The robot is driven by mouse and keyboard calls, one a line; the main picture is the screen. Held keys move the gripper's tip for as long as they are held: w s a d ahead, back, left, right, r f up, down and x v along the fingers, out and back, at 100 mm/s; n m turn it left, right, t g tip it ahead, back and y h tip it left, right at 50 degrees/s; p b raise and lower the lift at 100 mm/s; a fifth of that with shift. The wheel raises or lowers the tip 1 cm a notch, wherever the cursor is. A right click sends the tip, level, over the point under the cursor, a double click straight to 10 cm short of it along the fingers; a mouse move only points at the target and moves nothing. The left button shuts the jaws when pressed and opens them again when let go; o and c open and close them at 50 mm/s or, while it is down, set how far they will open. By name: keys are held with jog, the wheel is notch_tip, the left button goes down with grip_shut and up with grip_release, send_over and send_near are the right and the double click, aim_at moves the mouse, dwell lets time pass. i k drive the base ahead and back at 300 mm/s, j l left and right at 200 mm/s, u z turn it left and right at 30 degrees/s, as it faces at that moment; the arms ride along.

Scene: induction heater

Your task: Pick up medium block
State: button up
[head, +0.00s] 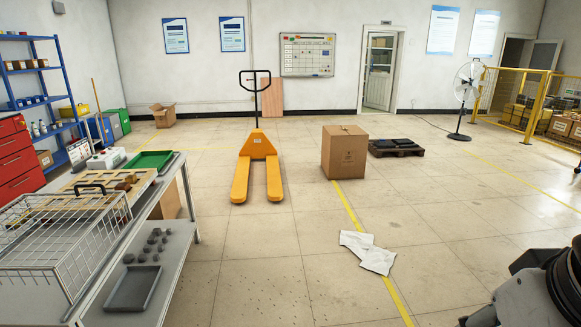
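Several small dark grey blocks (150,245) of differing sizes lie loose on the grey lower surface of the bench at the left in the head view. They are too small in the picture to tell which is the medium block. A few brown blocks (126,183) also sit in a wooden tray on the upper bench top. Part of my arm (540,290) shows at the lower right, far from the bench. My gripper cannot be made out in this view.
An empty dark tray (133,289) lies in front of the grey blocks. A wire basket (65,235) and green tray (150,160) stand on the bench.

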aim_at(132, 179)
jog(key=i+u, duration=0.15)
jog(key=i, duration=0.8)
jog(key=i+l+u, duration=0.15)
jog(key=i, duration=0.75)
jog(key=i+j+u, duration=0.1)
jog(key=i+u, duration=0.25)
jog(key=i+l+u, duration=0.1)
jog(key=i+u, duration=0.3)
jog(key=i, duration=0.15)
jog(key=i+l+u, duration=0.2)
jog(key=i+u, duration=0.15)
jog(key=i+j+u, duration=0.2)
jog(key=i, duration=0.25)
jog(key=i+u, duration=0.2)
jog(key=i, duration=0.25)
